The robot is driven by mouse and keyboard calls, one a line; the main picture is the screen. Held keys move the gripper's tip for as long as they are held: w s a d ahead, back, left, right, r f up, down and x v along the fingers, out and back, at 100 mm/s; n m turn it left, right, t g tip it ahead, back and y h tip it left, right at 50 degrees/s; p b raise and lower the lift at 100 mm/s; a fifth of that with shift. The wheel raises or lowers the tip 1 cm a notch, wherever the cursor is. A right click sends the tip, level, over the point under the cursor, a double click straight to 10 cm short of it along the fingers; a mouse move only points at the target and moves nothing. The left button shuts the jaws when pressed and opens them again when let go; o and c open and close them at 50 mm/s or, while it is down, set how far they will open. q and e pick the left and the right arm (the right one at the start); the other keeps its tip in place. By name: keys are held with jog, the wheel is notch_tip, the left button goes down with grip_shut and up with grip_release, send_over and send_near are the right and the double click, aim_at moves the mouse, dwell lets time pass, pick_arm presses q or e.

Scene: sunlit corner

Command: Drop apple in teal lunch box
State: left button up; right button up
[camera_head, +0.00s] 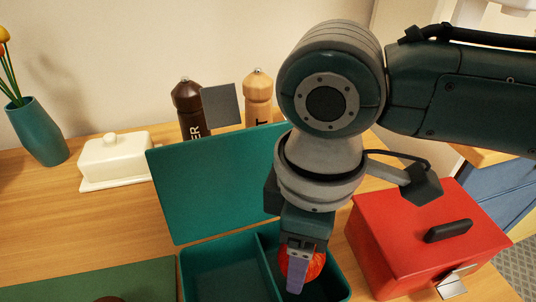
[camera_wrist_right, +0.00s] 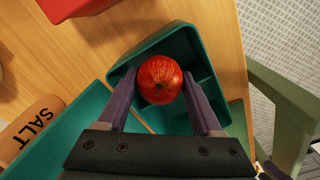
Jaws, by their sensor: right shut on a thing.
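A red apple (camera_head: 316,264) is held between the fingers of my right gripper (camera_head: 301,270), low over the right compartment of the teal lunch box (camera_head: 215,275). The apple (camera_wrist_right: 160,79) also shows between both fingers in the right wrist view, with the box (camera_wrist_right: 143,57) beneath it. The box has a divider, and its lid (camera_head: 210,185) stands open at the back. I cannot tell how far the apple is above the box floor. My left gripper is not in view.
A red box (camera_head: 400,235) with a black handle stands right of the lunch box. Behind the lid are a dark pepper mill (camera_head: 188,105) and a wooden salt mill (camera_head: 258,95). A white butter dish (camera_head: 115,158) and teal vase (camera_head: 38,130) stand left. A green mat (camera_head: 70,285) lies front left.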

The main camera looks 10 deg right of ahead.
jog(key=o, duration=1.4)
jog(key=shift+o, duration=0.2)
notch_tip(320, 180, up, 11)
jog(key=p, duration=1.3)
